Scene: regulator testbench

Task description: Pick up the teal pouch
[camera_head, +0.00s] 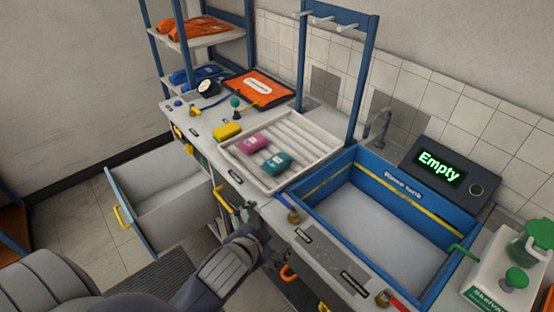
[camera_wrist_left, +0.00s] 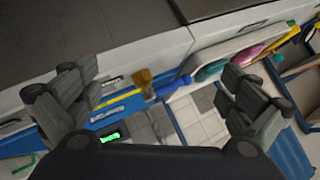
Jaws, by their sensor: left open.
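The teal pouch (camera_head: 277,162) lies in a white ribbed tray (camera_head: 308,167) on the bench, beside a magenta pouch (camera_head: 252,142). In the left wrist view, the teal pouch (camera_wrist_left: 212,70) shows beyond my fingers, near the right one. My left gripper (camera_head: 248,206) is in front of the bench edge, nearer to me than the tray and apart from the pouch. In the left wrist view, my left gripper (camera_wrist_left: 155,98) has its fingers spread wide with nothing held. My right gripper is not in view.
A yellow pouch (camera_head: 227,131) lies at the tray's left. The blue-walled rinse tank (camera_head: 420,197) stands right of the tray, with a valve (camera_head: 293,214) at its near corner. An open drawer (camera_head: 160,193) juts out at left. A blue rack (camera_head: 349,75) rises behind the tray.

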